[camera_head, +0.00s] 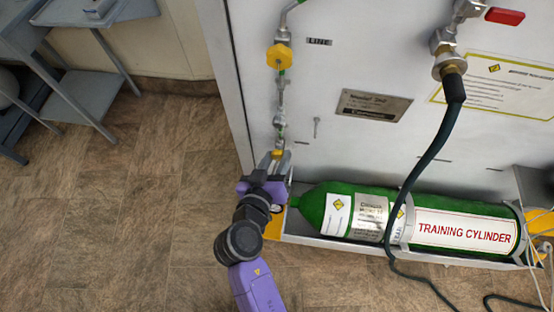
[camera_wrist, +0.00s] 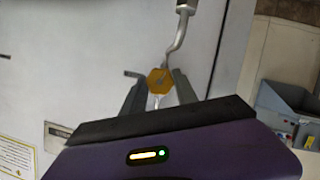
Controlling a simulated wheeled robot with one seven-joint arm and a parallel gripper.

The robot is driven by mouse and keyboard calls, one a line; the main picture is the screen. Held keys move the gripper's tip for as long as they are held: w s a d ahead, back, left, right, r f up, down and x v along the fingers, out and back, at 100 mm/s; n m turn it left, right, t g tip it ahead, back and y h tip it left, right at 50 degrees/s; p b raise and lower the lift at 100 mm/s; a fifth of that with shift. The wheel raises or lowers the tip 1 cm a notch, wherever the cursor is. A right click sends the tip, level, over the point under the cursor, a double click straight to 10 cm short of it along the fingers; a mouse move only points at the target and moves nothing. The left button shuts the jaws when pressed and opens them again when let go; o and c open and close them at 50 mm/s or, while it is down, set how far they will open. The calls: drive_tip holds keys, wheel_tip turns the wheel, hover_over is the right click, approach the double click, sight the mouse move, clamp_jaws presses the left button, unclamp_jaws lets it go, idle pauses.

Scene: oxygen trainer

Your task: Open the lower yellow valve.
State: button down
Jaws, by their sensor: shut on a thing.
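The lower yellow valve (camera_wrist: 160,80) is an orange-yellow knob on a metal pipe, between my gripper's two dark fingers in the wrist view. In the head view only a bit of the lower valve (camera_head: 277,154) shows at my gripper's tip. My gripper (camera_wrist: 158,92) is shut on this valve; it also shows in the head view (camera_head: 277,163), at the lower left of the white panel (camera_head: 350,140). The turn angle of the valve cannot be told. An upper yellow valve (camera_head: 279,56) sits higher on the same pipe line.
A green training cylinder (camera_head: 465,231) lies in a tray right of my gripper. A dark hose (camera_head: 427,155) hangs from a fitting at the upper right. A grey-blue cart (camera_head: 85,95) stands at the far left. The floor (camera_head: 130,210) left of the panel is clear.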

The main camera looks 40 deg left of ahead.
drive_tip(key=shift+a+f+n+t+h+b, duration=0.1)
drive_tip(key=shift+n+t+h+b, duration=0.6)
drive_tip(key=shift+n+b, duration=0.6)
drive_tip(key=shift+s+n, duration=0.1)
drive_tip(key=shift+n, duration=0.2)
drive_tip(key=c, duration=0.9)
unclamp_jaws()
drive_tip(key=shift+c, duration=0.2)
drive_tip(key=v, duration=0.7)
drive_tip(key=shift+s+p, duration=0.3)
drive_tip(key=shift+s, duration=0.05)
